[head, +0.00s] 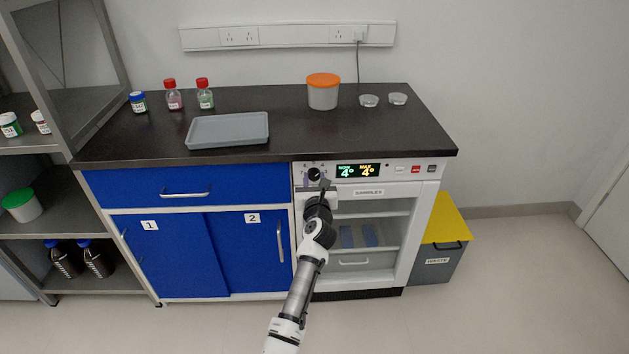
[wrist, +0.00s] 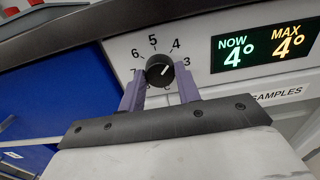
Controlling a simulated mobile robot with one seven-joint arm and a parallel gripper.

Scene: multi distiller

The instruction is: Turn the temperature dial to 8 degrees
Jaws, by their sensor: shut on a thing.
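The temperature dial (wrist: 160,68) is a round black knob on the white front panel of the sample fridge. In the wrist view the numbers 3 to 7 show around it, and its light mark points up and right, near the 4. The display (wrist: 262,45) reads NOW 4° and MAX 4°. My gripper (wrist: 161,82) has its two purple fingers either side of the dial and is shut on it. The lower part of the dial's scale is hidden by the fingers. The dial also shows in the head view (head: 314,174), just above my gripper (head: 317,186).
The dark counter (head: 290,145) overhangs just above the panel. Blue cupboards (head: 165,250) stand to the left. Red and dark buttons (head: 416,169) are right of the display. A yellow-lidded waste bin (head: 445,222) stands right of the fridge.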

